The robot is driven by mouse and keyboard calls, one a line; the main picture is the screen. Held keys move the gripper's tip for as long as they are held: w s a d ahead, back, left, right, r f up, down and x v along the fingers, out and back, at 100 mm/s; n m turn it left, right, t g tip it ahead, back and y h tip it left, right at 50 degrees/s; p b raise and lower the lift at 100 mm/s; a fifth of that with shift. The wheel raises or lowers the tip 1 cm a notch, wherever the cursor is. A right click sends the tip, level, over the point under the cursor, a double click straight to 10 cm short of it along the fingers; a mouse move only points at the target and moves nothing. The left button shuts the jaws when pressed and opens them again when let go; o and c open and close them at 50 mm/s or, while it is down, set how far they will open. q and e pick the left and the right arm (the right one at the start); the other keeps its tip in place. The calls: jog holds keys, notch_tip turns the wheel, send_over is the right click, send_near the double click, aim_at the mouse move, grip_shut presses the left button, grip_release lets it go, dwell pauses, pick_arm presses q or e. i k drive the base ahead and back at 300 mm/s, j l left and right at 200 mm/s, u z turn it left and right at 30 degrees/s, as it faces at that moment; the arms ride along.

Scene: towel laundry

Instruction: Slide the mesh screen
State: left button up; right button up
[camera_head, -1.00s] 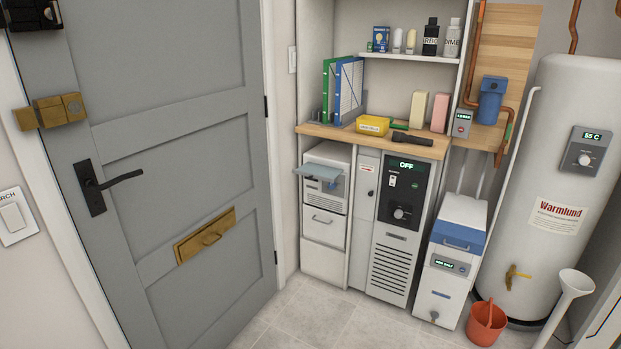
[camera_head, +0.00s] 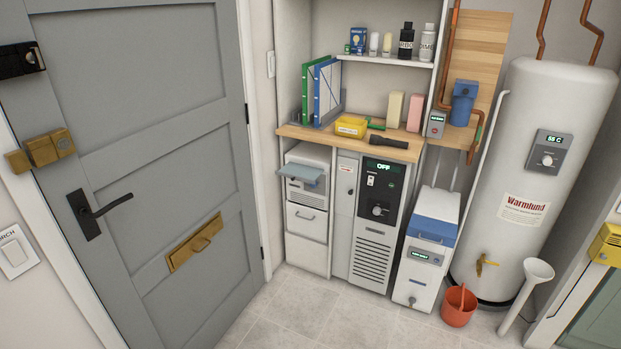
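I cannot make out a mesh screen anywhere in view. A grey unit (camera_head: 347,243) with a black control panel (camera_head: 380,192) reading OFF stands under the wooden counter; its lower front has dark horizontal slots (camera_head: 371,262). Left of it is a white unit (camera_head: 306,222) with a blue-grey flap (camera_head: 300,173) sticking out at its top. Neither of my grippers is in view.
A closed grey door (camera_head: 150,130) with a black handle fills the left. A white water heater (camera_head: 510,150), a red bucket (camera_head: 459,305) and a white funnel (camera_head: 526,292) stand at right. The tiled floor (camera_head: 320,325) in front is clear.

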aim_at(293, 178)
jog(key=i+z, duration=0.15)
jog(key=z, duration=0.2)
jog(key=i+j+z, duration=0.1)
jog(key=z, duration=0.25)
jog(key=i+j+z, duration=0.15)
jog(key=z, duration=0.15)
jog(key=i+j+z, duration=0.1)
jog(key=i+j, duration=0.4)
jog(key=j, duration=0.2)
jog(key=i+j+z, duration=0.15)
jog(key=j, duration=0.25)
jog(key=i+j, duration=0.3)
jog(key=j, duration=0.5)
jog(key=k+j, duration=0.1)
jog(key=j, duration=0.45)
jog(key=z, duration=0.05)
